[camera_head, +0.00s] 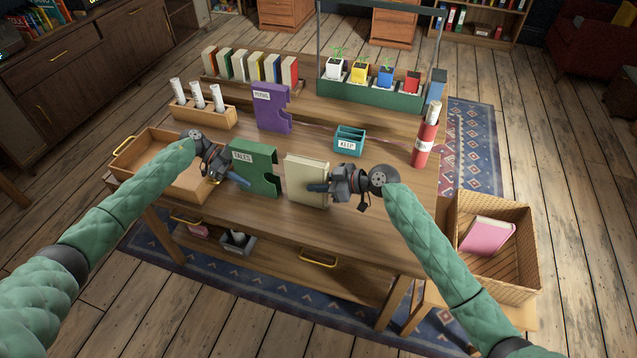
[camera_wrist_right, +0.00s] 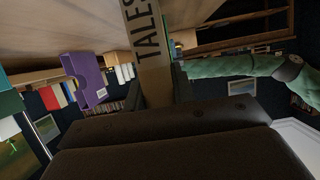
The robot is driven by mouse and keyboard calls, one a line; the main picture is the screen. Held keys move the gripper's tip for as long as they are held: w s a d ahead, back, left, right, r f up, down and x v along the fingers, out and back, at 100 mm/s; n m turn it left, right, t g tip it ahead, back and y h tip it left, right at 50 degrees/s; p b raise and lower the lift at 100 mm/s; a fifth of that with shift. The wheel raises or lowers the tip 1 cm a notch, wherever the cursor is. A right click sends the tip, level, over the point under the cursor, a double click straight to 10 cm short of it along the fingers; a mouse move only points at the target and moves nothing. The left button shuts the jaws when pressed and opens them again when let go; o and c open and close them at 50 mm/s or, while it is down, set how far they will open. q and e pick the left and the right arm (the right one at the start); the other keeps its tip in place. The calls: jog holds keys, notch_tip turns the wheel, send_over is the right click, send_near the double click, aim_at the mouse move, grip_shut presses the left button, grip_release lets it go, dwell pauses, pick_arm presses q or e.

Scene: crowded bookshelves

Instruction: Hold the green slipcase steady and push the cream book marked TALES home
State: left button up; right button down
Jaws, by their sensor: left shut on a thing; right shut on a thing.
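The green slipcase (camera_head: 262,170) stands upright on the wooden table, with a white TALES label and a notched right side. My left gripper (camera_head: 238,181) is shut on its left side. The cream book (camera_head: 304,175) stands upright to the right of the slipcase, apart from it with a small gap. My right gripper (camera_head: 317,187) is shut on the book from the right. In the right wrist view the book's spine (camera_wrist_right: 150,45) shows the word TALES; my right gripper's dark parts hide the lower picture. The slipcase's inside is hidden.
A purple slipcase (camera_head: 271,108) stands behind. A teal KEEP box (camera_head: 349,140) and a red cylinder (camera_head: 425,137) are at the back right. A wooden tray (camera_head: 150,172) lies left. A wicker basket (camera_head: 510,262) with a pink book stands right. The table front is clear.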

jog(key=shift+a, duration=0.1)
jog(key=shift+w+a+r, duration=0.1)
jog(key=shift+w+a, duration=0.1)
jog(key=shift+a, duration=0.3)
jog(key=shift+w+a, duration=0.15)
jog(key=shift+a, duration=0.35)
send_near(257, 170)
jog(key=w+a+f, duration=0.3)
jog(key=f, duration=0.2)
jog(key=shift+a, duration=0.15)
dwell(5.9)
